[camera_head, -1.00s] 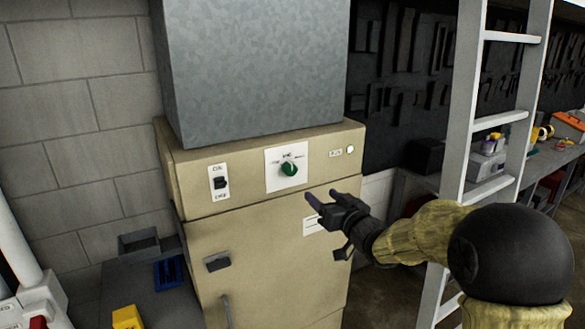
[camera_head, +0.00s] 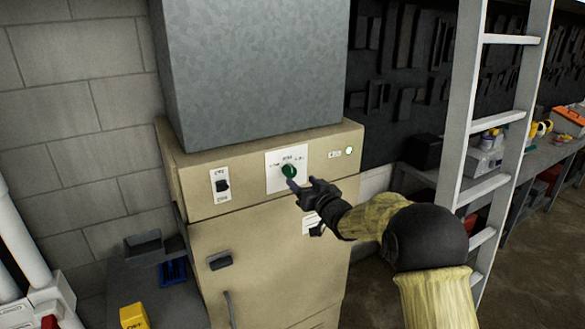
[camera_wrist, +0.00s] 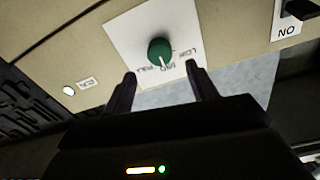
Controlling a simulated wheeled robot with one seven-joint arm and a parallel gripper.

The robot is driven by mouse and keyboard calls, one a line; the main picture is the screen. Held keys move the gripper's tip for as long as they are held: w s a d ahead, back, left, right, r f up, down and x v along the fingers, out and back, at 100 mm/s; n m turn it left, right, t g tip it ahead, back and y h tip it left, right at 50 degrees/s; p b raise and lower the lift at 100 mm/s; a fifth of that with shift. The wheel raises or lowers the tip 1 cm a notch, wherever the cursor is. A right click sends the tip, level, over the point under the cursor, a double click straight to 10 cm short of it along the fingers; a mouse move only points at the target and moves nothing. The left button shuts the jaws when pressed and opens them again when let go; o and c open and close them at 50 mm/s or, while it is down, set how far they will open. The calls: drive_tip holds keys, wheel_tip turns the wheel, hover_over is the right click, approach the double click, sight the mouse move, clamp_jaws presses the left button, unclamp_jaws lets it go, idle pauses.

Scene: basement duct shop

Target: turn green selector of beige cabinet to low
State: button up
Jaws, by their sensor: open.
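The beige cabinet (camera_head: 262,203) stands mid-picture in the head view. Its green selector (camera_head: 289,171) sits on a white plate (camera_head: 274,180) on the front panel. The selector also shows in the wrist view (camera_wrist: 160,52), which sees the panel roughly upside down. There its white mark points toward the MID label, with LOW to the right and FULL to the left. My gripper (camera_head: 297,189) is open, its fingertips just below and right of the selector in the head view. In the wrist view the fingers (camera_wrist: 160,74) straddle the selector's line, with the knob just beyond the tips.
A black on/off switch (camera_head: 223,186) is left of the selector plate, and a small lit lamp (camera_head: 349,151) is right of it. A grey metal duct (camera_head: 255,70) rises from the cabinet. A white ladder (camera_head: 483,100) stands at right. A low bench (camera_head: 170,305) is at left.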

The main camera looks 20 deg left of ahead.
sight(292, 173)
drive_tip(key=shift+p+x, duration=1.65)
drive_tip(key=shift+x, duration=1.85)
drive_tip(key=c, duration=1)
